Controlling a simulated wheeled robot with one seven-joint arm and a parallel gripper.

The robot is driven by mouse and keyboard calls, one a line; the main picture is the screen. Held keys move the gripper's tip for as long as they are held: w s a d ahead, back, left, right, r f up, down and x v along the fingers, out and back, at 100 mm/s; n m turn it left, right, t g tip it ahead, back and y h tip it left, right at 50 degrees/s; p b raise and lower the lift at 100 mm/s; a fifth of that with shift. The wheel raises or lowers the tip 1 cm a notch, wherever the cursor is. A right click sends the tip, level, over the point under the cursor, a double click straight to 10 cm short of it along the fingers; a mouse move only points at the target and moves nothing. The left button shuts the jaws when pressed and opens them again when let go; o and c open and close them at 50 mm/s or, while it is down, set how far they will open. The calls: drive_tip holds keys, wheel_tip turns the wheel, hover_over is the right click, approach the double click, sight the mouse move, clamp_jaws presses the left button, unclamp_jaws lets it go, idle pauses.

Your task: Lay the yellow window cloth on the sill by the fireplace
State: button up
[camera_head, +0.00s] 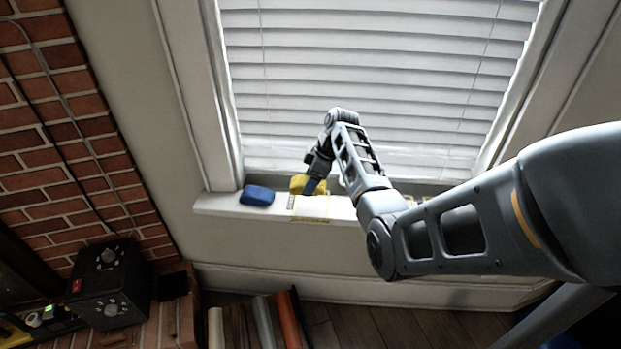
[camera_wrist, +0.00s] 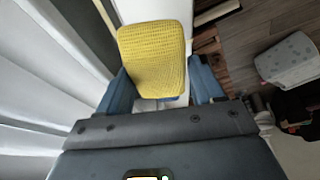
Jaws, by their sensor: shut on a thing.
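The yellow window cloth (camera_head: 301,182) looks like a folded, rounded pad with a woven texture. In the head view it is at the window sill (camera_head: 230,205), right of a blue pad. My gripper (camera_head: 313,184) is shut on the cloth, with a finger in front of it. In the wrist view the cloth (camera_wrist: 152,55) sits between the two blue fingers of my gripper (camera_wrist: 161,84). I cannot tell whether the cloth touches the sill or is just above it. A thin yellow outline (camera_head: 310,220) shows on the sill's front edge below it.
The blue pad (camera_head: 257,195) lies on the sill, close left of the cloth. White blinds (camera_head: 370,80) rise behind the sill. The brick fireplace (camera_head: 60,130) is at left, with a black box with knobs (camera_head: 108,283) below. Several rolls or tubes (camera_head: 288,320) stand near the floor.

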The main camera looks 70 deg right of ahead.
drive_tip(key=shift+f+b, duration=1.45)
drive_tip(key=shift+f, duration=0.95)
drive_tip(key=shift+f+b, duration=0.4)
drive_tip(key=shift+f, duration=0.2)
drive_tip(key=o, duration=1)
drive_tip(key=v, duration=0.7)
drive_tip(key=shift+s+r, duration=0.2)
drive_tip(key=shift+r, duration=0.15)
